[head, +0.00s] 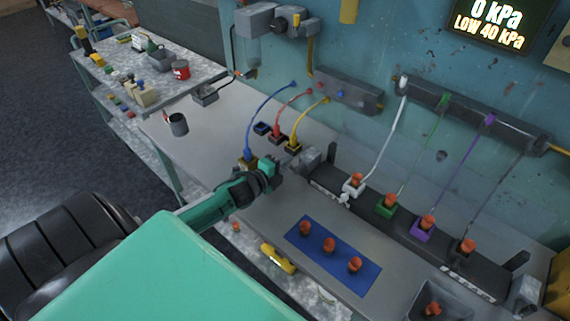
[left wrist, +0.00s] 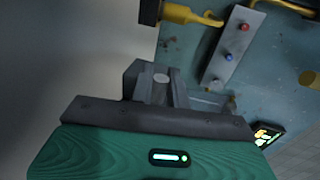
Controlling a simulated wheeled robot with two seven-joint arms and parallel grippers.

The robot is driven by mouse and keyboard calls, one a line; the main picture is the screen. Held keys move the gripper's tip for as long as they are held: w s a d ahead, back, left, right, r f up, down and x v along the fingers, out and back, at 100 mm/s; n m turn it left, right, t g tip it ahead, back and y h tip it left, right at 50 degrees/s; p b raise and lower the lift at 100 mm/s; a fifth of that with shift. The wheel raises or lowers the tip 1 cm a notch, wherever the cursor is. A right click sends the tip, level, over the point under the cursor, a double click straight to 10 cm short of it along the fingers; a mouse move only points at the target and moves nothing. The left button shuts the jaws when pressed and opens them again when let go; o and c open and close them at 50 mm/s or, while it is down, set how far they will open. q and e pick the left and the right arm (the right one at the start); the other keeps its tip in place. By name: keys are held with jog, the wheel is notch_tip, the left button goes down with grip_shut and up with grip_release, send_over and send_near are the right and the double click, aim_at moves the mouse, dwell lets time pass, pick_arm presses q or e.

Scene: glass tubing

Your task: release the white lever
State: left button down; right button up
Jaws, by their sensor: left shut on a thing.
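A white lever-like piece (head: 345,198) sticks out at the front of the dark rail (head: 405,232), below the white block (head: 354,184) with an orange knob. A white tube runs up from that block to the wall bar. My left gripper (head: 274,170) is left of the rail's near-left end, apart from the white piece. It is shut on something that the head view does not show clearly. In the left wrist view, a grey piece with a pale round top (left wrist: 161,78) shows between the fingers. My right gripper is not in view.
Blue, red and yellow tubes end in blocks (head: 277,138) behind the gripper. A grey cup (head: 177,124) stands left. The bench between is clear.

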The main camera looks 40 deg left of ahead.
pick_arm(q)
jog(key=c, duration=1.4)
grip_release()
jog(key=shift+c, duration=0.2)
jog(key=b+v, duration=0.2)
jog(key=v, duration=1)
jog(key=shift+s+b, duration=0.15)
jog(key=shift+b, duration=0.2)
jog(key=shift+s+r, duration=0.2)
jog(key=shift+s, duration=0.55)
jog(key=shift+a, duration=0.1)
